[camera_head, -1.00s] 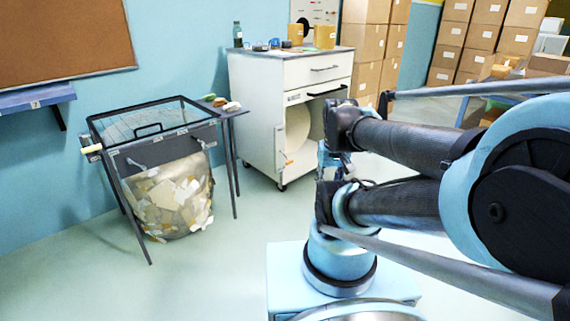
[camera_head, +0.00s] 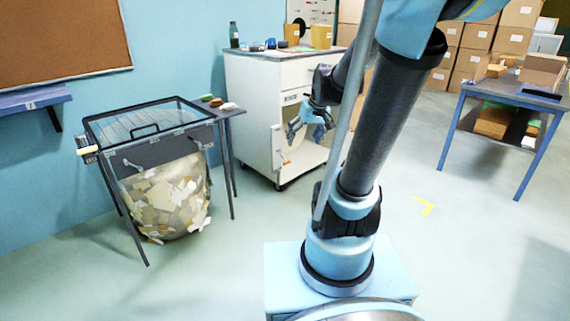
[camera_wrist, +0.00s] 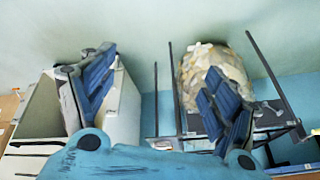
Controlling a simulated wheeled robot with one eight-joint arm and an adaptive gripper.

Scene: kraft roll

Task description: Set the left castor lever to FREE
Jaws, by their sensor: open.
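The white cabinet (camera_head: 262,95) stands on small dark castors against the wall. Its front left castor (camera_head: 281,187) shows at the foot; the castor's lever and its setting are too small to make out. My gripper (camera_head: 310,128) is open and empty, in front of the cabinet's open lower bay in the picture, above the floor and higher than the castor. In the wrist view, which is upside down, my gripper's blue-padded fingers (camera_wrist: 160,64) are spread apart, and the cabinet (camera_wrist: 122,105) is behind the left finger. My gripper and arm hide part of the bay.
A dark-framed stand (camera_head: 150,132) with a clear bag of paper scraps (camera_head: 168,198) stands left of the cabinet. A blue table (camera_head: 512,98) is at the right. Stacked cartons (camera_head: 497,40) fill the back. The floor (camera_head: 440,250) right of my base is clear.

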